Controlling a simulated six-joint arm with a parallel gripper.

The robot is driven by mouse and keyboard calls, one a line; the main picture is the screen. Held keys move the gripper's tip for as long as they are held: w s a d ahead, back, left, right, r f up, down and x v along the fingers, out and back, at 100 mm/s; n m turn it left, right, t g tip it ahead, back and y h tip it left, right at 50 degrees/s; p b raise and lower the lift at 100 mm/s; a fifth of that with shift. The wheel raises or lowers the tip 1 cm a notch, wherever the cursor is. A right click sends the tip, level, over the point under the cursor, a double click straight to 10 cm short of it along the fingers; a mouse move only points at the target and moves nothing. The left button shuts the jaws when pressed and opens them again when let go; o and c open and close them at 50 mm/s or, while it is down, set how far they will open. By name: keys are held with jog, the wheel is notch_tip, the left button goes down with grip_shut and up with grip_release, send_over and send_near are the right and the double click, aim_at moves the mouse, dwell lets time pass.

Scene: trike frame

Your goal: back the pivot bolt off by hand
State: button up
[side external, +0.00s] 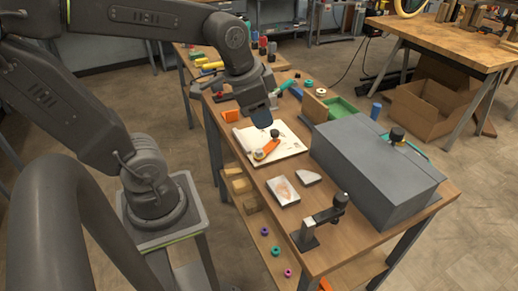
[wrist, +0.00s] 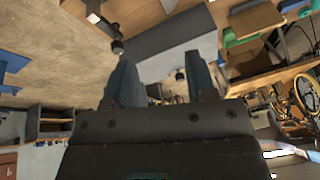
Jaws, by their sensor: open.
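My gripper (side external: 262,116) hangs over the workbench, above the white sheet, with its fingers pointing down. In the wrist view my gripper (wrist: 162,82) has its two dark fingers wide apart, with nothing held between them. A small orange part (side external: 267,149) with a dark knob-like top (side external: 274,133) and a tan round piece (side external: 259,155) lies on the white sheet, just below my gripper and apart from it. A metal bracket (side external: 310,232) with a black knob (side external: 340,199) stands at the bench's near edge. I cannot tell which piece is the pivot bolt.
A large grey box (side external: 372,165) fills the right of the bench, with a black-topped item (side external: 397,134) on it. Two pale blocks (side external: 283,190) lie in front. A green tray (side external: 340,108) and several small coloured parts stand at the back.

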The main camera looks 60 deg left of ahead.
jog(key=w+a+f+m+g, duration=0.3)
jog(key=w+a+f+m, duration=0.25)
jog(key=a, duration=0.25)
jog(key=m+g, duration=0.1)
jog(key=m, duration=0.3)
send_over(259, 151)
notch_tip(259, 151, down, 6)
jog(key=shift+n+h, duration=0.25)
jog(key=shift+h, duration=0.05)
notch_tip(259, 151, down, 14)
jog(key=shift+a+r, duration=0.1)
jog(key=shift+r, duration=0.1)
jog(key=c, duration=0.9)
